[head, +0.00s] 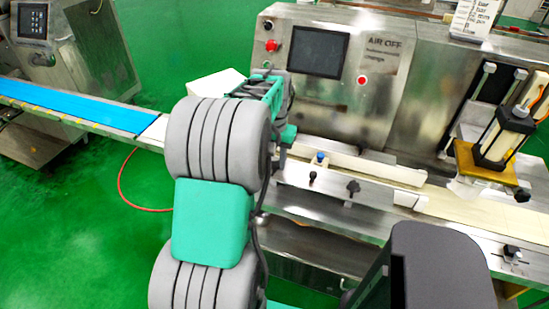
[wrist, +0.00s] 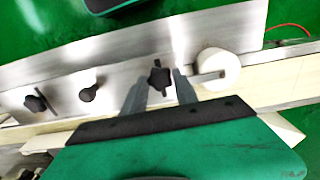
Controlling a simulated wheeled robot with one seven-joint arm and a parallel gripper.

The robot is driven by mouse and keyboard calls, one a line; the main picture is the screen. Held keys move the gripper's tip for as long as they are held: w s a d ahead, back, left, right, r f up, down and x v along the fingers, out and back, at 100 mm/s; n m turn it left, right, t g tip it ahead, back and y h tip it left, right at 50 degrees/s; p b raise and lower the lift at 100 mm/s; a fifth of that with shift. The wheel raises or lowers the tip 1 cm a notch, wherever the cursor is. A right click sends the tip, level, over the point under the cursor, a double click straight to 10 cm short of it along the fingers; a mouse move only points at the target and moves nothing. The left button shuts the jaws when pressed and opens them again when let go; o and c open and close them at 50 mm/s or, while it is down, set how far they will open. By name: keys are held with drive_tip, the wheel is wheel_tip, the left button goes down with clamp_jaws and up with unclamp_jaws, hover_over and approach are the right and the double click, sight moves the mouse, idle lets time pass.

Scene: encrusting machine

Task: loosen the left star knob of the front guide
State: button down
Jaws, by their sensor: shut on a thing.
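The front guide is a metal plate, seen in the wrist view (wrist: 110,60) and in the head view (head: 332,187). The left star knob (wrist: 158,78), black and lobed, stands on it between my fingertips in the wrist view. My gripper (wrist: 160,88) is shut on this knob, one grey finger on each side. In the head view my arm hides the gripper and this knob. A round black knob (wrist: 87,92) and the other star knob (wrist: 36,102) sit farther left in the wrist view. The head view shows them as well, the round one (head: 312,177) and the star one (head: 353,187).
A white roller (wrist: 216,69) is close beside my right finger in the wrist view. The cream belt (wrist: 290,78) runs along the guide. The machine's steel housing with a dark screen (head: 318,51) stands behind. A yellow and black unit (head: 503,137) is at the right.

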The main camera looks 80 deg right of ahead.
sight(275, 164)
drive_tip(key=n, duration=0.4)
drive_tip(key=shift+n+p, duration=0.3)
idle(0.3)
drive_tip(key=c, duration=1)
unclamp_jaws()
drive_tip(key=shift+o, duration=0.2)
wheel_tip(275, 164, up, 8)
drive_tip(key=shift+f, duration=0.1)
